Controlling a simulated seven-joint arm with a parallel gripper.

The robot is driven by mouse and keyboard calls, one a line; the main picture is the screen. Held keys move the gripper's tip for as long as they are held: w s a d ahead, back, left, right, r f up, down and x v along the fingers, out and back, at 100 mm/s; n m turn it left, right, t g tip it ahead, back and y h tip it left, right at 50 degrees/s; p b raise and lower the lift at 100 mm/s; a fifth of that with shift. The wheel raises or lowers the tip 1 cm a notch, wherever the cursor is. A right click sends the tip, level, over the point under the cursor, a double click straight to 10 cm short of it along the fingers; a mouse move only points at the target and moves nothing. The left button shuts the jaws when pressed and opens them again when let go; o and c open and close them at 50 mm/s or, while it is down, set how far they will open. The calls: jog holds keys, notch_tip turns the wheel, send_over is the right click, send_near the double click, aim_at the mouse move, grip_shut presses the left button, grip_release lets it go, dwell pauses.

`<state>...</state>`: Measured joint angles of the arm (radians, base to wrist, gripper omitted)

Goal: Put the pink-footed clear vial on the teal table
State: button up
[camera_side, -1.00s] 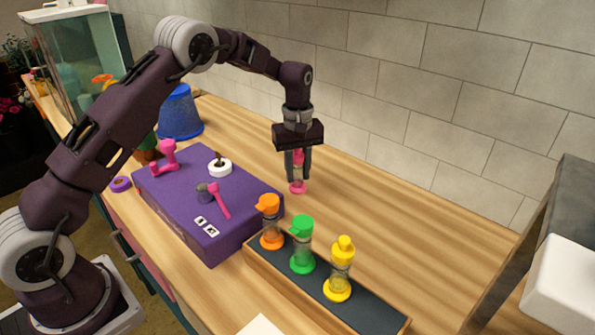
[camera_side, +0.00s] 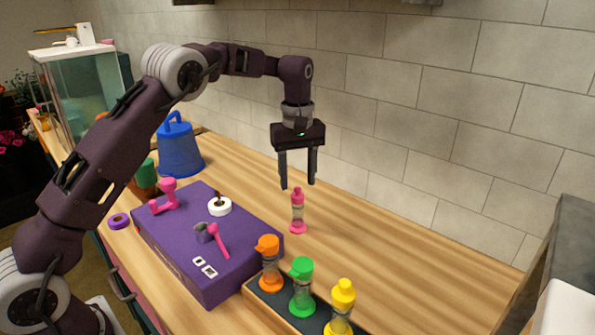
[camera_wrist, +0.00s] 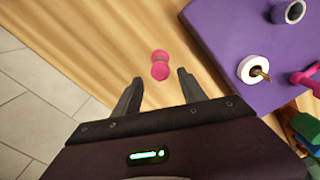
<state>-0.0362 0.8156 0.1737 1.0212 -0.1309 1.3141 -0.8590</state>
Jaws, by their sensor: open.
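The pink-footed clear vial (camera_side: 298,212), with a pink cap, stands upright on the wooden counter, behind the purple box's right end. In the wrist view the vial (camera_wrist: 160,65) shows from above, beyond the fingertips and between their lines. My gripper (camera_side: 298,184) is open and empty, directly above the vial and apart from it. Its two fingers also show in the wrist view (camera_wrist: 160,82). No surface is plainly a teal table; the nearest in colour is the dark blue-grey top (camera_side: 317,322) of the wooden rack.
The rack holds orange (camera_side: 268,262), green (camera_side: 302,286) and yellow (camera_side: 341,306) vials. The purple box (camera_side: 180,240) carries pink tools and a white ring (camera_side: 220,206). A blue bucket (camera_side: 180,150) stands behind. The counter right of the pink vial is clear.

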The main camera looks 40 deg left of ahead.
jog(key=shift+r, duration=1.25)
jog(key=s+d+r+m+t, duration=0.2)
jog(key=s+d+r+m, duration=0.15)
jog(key=s+r, duration=0.85)
jog(key=s+f+m+t, duration=0.1)
jog(key=s+m, duration=0.1)
jog(key=s, duration=0.6)
jog(key=s+d+f+m+t, duration=0.1)
jog(key=s+f+m, duration=0.1)
jog(key=s, duration=0.6)
jog(key=s+d+f+m+t, duration=0.1)
jog(key=s+m, duration=0.3)
jog(key=s, duration=0.4)
jog(key=shift+s+f+t, duration=0.2)
jog(key=shift+f+t, duration=0.05)
jog(key=shift+t, duration=0.05)
